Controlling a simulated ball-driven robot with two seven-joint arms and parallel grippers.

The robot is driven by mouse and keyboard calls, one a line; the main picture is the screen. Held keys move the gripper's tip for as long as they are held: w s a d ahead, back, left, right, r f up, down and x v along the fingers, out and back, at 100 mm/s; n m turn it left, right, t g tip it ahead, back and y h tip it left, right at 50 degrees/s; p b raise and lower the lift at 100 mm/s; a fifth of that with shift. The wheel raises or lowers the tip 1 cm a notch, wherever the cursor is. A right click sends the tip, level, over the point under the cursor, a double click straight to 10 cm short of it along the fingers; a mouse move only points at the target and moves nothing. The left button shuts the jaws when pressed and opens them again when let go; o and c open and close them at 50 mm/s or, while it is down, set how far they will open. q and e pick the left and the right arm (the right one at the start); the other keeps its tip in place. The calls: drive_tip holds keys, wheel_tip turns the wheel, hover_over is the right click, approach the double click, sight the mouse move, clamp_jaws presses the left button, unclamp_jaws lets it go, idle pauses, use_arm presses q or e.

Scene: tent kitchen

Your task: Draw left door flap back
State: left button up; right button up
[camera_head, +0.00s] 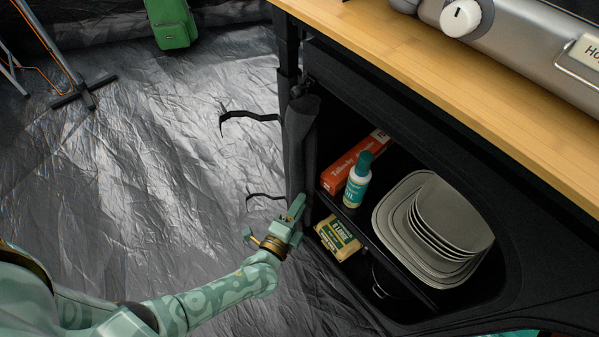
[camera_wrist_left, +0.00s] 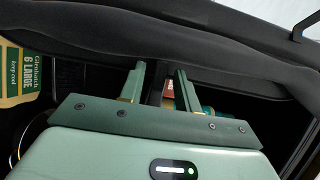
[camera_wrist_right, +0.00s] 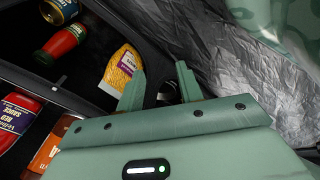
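The left door flap (camera_head: 301,140) is dark fabric, gathered in a narrow upright bundle at the left side of the cupboard opening. Two thin dark straps (camera_head: 248,116) stick out loose to its left. My left gripper (camera_head: 297,205) is at the bundle's lower end; contact is unclear. In the left wrist view its fingers (camera_wrist_left: 160,75) are apart, with dark fabric (camera_wrist_left: 220,72) across their tips; nothing is clearly clamped. My right gripper (camera_wrist_right: 160,78) has its fingers apart and empty, in front of shelves with food.
The cupboard shelves hold plates (camera_head: 445,225), a teal-capped bottle (camera_head: 357,182), an orange box (camera_head: 350,160) and a yellow packet (camera_head: 338,238). A wooden counter (camera_head: 430,70) runs above. Silver floor sheeting (camera_head: 150,170) lies open to the left.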

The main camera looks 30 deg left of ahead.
use_arm(q)
drive_tip(key=shift+d, duration=0.1)
